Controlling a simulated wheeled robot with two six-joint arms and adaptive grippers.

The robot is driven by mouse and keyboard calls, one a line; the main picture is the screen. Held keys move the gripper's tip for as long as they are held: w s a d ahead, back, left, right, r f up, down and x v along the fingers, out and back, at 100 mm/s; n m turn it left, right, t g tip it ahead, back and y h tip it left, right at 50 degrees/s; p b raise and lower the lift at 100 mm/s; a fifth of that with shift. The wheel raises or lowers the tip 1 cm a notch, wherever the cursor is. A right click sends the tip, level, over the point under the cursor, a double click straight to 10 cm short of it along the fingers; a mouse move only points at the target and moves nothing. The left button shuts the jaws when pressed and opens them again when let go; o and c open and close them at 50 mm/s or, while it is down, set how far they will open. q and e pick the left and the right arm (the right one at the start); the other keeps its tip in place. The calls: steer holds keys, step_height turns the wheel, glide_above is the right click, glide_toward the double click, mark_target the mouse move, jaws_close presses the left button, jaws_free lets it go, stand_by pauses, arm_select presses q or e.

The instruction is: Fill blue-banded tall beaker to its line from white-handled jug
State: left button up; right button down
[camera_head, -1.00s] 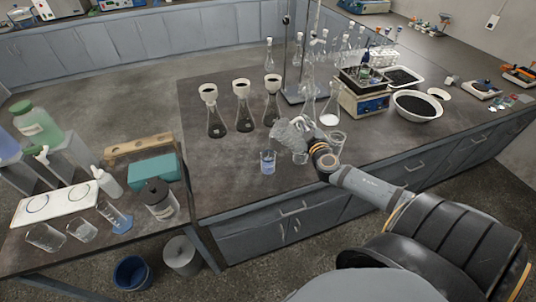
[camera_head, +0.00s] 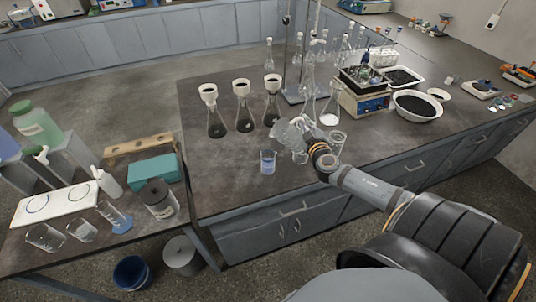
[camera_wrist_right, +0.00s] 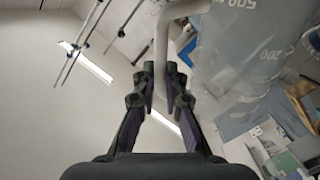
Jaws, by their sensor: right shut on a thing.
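My right gripper (camera_head: 306,142) is shut on the handle of a clear jug (camera_head: 287,131), held tilted above the front part of the dark bench. In the right wrist view the fingers (camera_wrist_right: 160,82) close on the white handle (camera_wrist_right: 168,32), and the clear jug body (camera_wrist_right: 240,40) with printed graduations is beside them. A clear beaker (camera_head: 268,163) with blue in its lower part stands upright on the bench, left of and below the jug. Whether the blue is a band or liquid is too small to tell. No pouring stream is clear. The left gripper is out of view.
Two small glass vessels (camera_head: 300,157) (camera_head: 337,143) stand close to my right gripper. Several flasks with funnels (camera_head: 242,112) stand behind. A blue-fronted device (camera_head: 368,104) and a white bowl (camera_head: 417,106) are to the right. The left bench carries more glassware. The bench left of the beaker is clear.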

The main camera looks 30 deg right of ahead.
stand_by(0.5)
steer(key=s+d+f+m+b, duration=0.3)
steer(key=d+f+m, duration=0.2)
steer(key=m, duration=0.3)
steer(key=shift+s+d+t, duration=0.2)
steer(key=shift+d+t, duration=0.2)
steer(key=shift+d, duration=0.5)
steer(key=shift+f, duration=0.1)
